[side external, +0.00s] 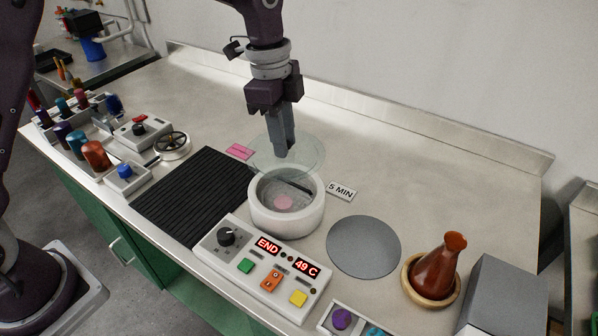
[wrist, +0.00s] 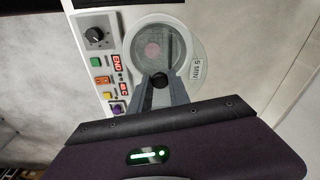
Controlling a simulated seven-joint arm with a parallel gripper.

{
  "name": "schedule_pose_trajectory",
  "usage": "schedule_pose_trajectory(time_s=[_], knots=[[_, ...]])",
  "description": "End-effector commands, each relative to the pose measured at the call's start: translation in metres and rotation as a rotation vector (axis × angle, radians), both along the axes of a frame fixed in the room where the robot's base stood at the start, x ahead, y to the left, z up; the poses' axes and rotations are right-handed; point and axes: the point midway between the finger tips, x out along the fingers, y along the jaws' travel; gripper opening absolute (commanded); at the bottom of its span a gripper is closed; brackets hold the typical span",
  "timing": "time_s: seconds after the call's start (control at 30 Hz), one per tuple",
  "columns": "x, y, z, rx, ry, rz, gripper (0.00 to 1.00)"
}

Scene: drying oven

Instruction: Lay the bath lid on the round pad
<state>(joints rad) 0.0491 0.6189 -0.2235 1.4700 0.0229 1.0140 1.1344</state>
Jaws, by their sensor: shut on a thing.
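The bath lid (side external: 312,157) is a clear, see-through disc hanging just above the white round bath (side external: 263,212). My gripper (side external: 286,150) points down and is shut on the lid's knob. In the wrist view the dark knob (wrist: 159,80) sits between the fingertips, with the clear disc around it over the bath. Through the bath's opening a pink spot shows inside. The round pad (side external: 363,247) is a flat grey disc on the bench, right of the bath and in front of the "5 MIN" card. It is bare.
A control panel (side external: 262,267) reading END and 49 C stands in front of the bath. A red-brown flask (side external: 438,264) on a wooden ring and a grey box (side external: 499,293) stand right of the pad. A black ribbed mat (side external: 196,196) lies left. The bench behind is clear.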

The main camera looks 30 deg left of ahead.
Motion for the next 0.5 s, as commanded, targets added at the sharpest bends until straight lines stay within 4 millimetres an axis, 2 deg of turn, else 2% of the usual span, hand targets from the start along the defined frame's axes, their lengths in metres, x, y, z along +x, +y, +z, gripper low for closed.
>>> schedule_pose_trajectory(time_s=[0.13, 0.23, 0.37, 0.5], knots=[[0.001, -0.006, 0.005, -0.003, 0.003, 0.002, 0.0], [0.007, -0.029, -0.005, -0.01, 0.018, 0.012, 0.0], [0.015, -0.081, -0.024, -0.014, 0.029, 0.025, 0.0], [0.014, -0.14, -0.044, -0.007, 0.02, 0.019, 0.0]])
